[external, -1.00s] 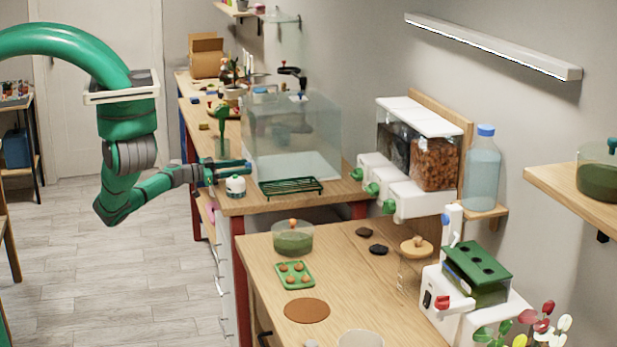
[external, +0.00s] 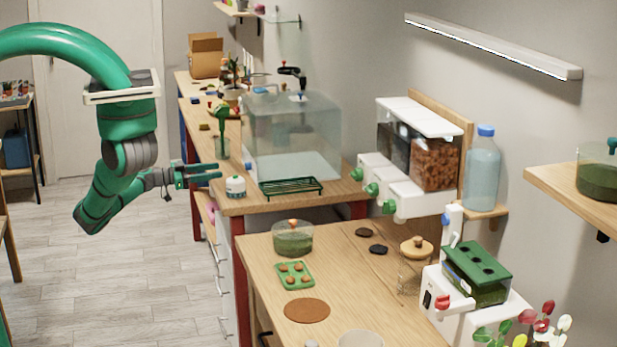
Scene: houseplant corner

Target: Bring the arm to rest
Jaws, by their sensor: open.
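My gripper (external: 218,171) is at the end of the green arm in the external view. Its two green fingers are apart, point to the right, and hold nothing. It hangs in the air near the left edge of the far counter (external: 235,202). A small white jar with a green band (external: 235,187) stands on that counter, just below and right of the fingertips, apart from them as far as I can tell.
A clear glass tank (external: 292,135) and a green wire rack (external: 291,187) stand right of my gripper. A green stand (external: 222,125) is behind it. The near counter (external: 260,257) holds a glass pot (external: 292,238) and a green tray (external: 295,275). The floor at left (external: 60,250) is clear.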

